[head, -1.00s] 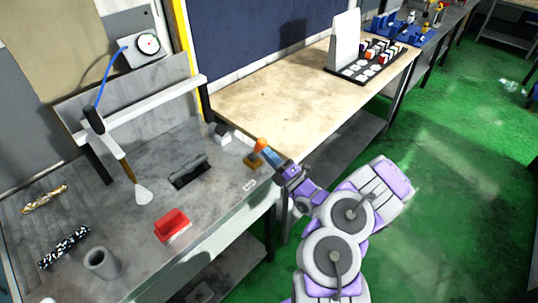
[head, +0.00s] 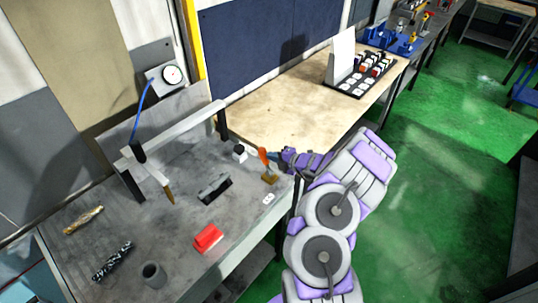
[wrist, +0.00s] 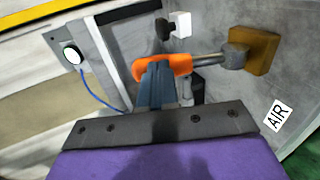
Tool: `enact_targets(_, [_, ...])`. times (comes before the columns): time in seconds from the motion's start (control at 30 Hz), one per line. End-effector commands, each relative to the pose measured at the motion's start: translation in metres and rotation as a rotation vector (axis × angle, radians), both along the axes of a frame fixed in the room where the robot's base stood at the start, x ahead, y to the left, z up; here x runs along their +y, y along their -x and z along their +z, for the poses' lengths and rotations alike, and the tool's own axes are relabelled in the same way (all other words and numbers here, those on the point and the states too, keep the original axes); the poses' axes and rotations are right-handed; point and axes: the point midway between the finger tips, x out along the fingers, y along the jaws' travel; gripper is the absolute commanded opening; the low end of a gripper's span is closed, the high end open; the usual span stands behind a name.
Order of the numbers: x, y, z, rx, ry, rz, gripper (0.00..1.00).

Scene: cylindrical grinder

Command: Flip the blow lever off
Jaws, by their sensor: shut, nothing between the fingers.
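The blow lever has an orange handle (head: 263,155) on a brass-coloured base (head: 269,178) at the right end of the grey bench. In the wrist view the orange handle (wrist: 172,65) joins a metal shaft running right to the base (wrist: 252,50). My gripper (head: 273,156) is at the right side of the handle. In the wrist view its shut fingers (wrist: 157,80) overlap the handle's near side, with nothing held between them. I cannot tell whether they touch the handle.
A small white box with a black knob (head: 239,152) stands behind the lever. A dark slotted block (head: 214,189), red block (head: 208,238) and grey cup (head: 153,274) are on the bench. A wooden table (head: 270,110) adjoins.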

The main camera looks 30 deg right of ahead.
Motion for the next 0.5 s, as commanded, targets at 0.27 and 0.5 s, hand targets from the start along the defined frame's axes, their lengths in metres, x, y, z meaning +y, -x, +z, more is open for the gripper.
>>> enact_targets(0.27, [0.024, -0.014, 0.007, 0.132, 0.064, 0.002, 0.00])
enact_targets(0.5, [0.033, -0.019, 0.004, 0.182, 0.084, 0.007, 0.00])
